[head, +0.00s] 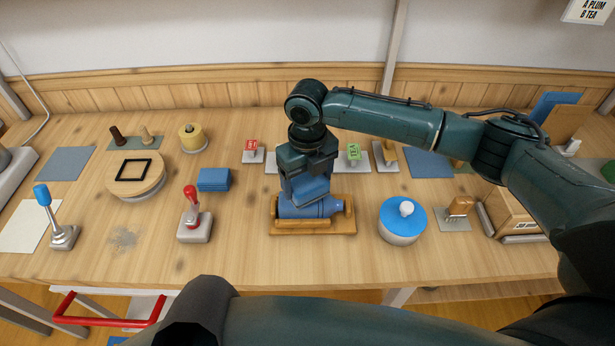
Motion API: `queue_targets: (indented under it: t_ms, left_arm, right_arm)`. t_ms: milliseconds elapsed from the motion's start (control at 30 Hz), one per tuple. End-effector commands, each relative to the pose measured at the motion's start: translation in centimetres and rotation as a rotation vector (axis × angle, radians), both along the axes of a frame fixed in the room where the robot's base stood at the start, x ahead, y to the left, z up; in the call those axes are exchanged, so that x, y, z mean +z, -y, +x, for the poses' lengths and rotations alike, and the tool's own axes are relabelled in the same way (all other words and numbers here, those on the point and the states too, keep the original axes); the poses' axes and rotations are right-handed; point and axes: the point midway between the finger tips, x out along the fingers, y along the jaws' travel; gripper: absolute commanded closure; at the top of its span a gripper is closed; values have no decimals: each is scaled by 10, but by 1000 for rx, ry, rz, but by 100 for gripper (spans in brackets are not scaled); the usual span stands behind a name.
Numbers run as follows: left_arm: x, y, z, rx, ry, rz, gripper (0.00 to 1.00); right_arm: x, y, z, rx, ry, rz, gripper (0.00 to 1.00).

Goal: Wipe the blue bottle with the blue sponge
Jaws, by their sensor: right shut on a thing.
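The blue bottle (304,210) lies on its side on a wooden cradle (312,229) at the middle of the table's front part. My right gripper (308,180) points down above it, shut on the blue sponge (312,192). The sponge is tilted and sits at the bottle's upper side, seeming to touch it; the exact contact is hard to tell. The gripper and sponge hide part of the bottle's top. My left gripper is not in view; only part of my left arm shows at the bottom.
A folded blue stack (213,180) and a red-handled lever (192,213) stand left of the cradle. A blue-lidded round jar (402,222) stands to the right. Small red (252,150) and green (354,156) signs stand behind. A greyish patch (124,239) marks the table at front left.

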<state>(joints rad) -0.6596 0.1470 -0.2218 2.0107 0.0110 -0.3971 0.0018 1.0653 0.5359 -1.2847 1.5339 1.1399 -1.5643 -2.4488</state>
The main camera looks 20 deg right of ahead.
Motion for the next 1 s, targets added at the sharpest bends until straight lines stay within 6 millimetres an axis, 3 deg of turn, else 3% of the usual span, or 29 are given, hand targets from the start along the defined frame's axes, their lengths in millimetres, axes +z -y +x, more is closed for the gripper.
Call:
queue_targets:
  t_ms: [133, 467, 800, 1000]
  left_arm:
    - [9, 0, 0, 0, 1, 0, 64]
    - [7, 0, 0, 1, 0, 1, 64]
    - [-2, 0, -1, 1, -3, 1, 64]
    - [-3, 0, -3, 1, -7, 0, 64]
  right_arm:
    - [2, 0, 0, 0, -1, 0, 42]
    - [0, 1, 2, -1, 0, -1, 42]
    - [-1, 8, 32, -2, 0, 0, 42]
    - [0, 11, 38, 0, -1, 0, 42]
